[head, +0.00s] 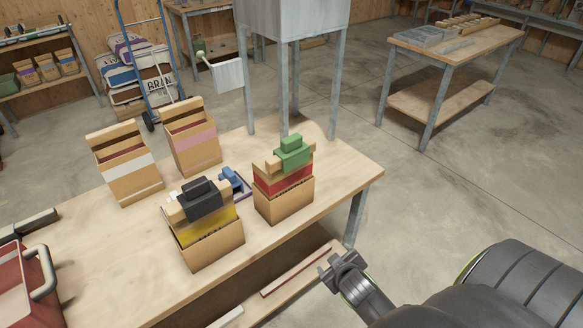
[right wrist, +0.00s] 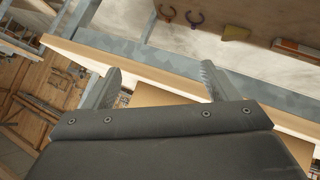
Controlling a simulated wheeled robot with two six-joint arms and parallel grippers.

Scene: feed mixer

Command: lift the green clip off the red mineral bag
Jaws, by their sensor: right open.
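The red mineral bag (head: 291,180) is a brown paper bag with a red band, standing upright near the right end of the wooden table. The green clip (head: 292,153) sits across its folded top. My right gripper (head: 336,266) is off the table's front right side, below and to the right of the bag, apart from it. In the right wrist view its two fingers (right wrist: 160,82) are spread with nothing between them. The clip and the red band do not show in that view. My left gripper is not in view.
A yellow-banded bag (head: 212,240) with a black clip (head: 200,198) stands left of the red one. A blue clip (head: 229,180) lies in a small tray between them. Two open bags stand behind. The mixer's legs (head: 284,95) rise behind the table. A red crate (head: 28,290) is at left.

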